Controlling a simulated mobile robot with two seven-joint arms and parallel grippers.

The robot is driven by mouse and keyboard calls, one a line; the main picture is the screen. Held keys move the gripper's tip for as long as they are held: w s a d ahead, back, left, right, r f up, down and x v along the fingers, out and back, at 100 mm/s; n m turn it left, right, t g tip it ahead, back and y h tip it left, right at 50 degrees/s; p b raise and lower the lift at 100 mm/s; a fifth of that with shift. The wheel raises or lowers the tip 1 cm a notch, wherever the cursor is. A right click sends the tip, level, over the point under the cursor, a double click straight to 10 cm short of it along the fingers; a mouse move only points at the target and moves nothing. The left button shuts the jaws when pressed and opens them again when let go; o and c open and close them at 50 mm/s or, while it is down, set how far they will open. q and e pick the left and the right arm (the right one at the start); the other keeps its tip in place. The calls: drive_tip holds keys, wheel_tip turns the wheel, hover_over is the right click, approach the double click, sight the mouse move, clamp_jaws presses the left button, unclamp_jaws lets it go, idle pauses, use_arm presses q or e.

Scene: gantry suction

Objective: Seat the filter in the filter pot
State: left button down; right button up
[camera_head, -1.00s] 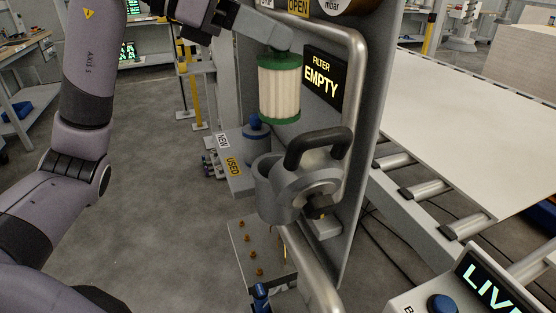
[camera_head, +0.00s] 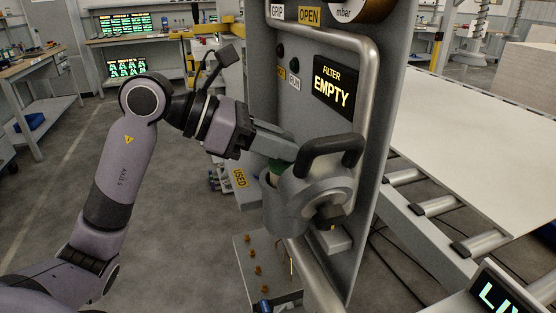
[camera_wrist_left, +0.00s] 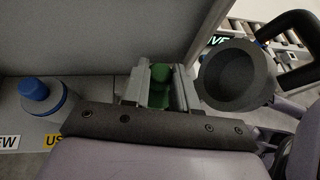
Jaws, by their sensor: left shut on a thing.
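My left gripper (camera_head: 285,152) is shut on the filter (camera_head: 276,166), whose green top and a sliver of pale pleats show in the head view. In the left wrist view the green top (camera_wrist_left: 158,90) sits between the two fingers (camera_wrist_left: 158,86). The grey filter pot (camera_head: 285,215) is right below. The filter's lower part is hidden by the pot's rim and lid, so I cannot tell how deep it sits. The pot's lid (camera_head: 318,192) with its black handle (camera_head: 331,147) is swung open. Its round hollow (camera_wrist_left: 236,78) shows in the left wrist view. My right gripper is out of view.
The panel's display (camera_head: 333,88) reads FILTER EMPTY. A bent metal pipe (camera_head: 368,90) runs beside the pot. A shelf with a USED label (camera_head: 239,177) is at its left; a blue-capped thing (camera_wrist_left: 37,92) stands there. A roller conveyor (camera_head: 435,207) lies right.

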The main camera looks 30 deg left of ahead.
sight(279, 161)
use_arm(q)
drive_tip(key=shift+f, duration=1.55)
drive_tip(key=shift+f+b, duration=0.25)
drive_tip(key=shift+b, duration=0.2)
drive_tip(key=c, duration=0.9)
unclamp_jaws()
drive_tip(key=shift+r, duration=0.1)
drive_tip(key=shift+r, duration=0.1)
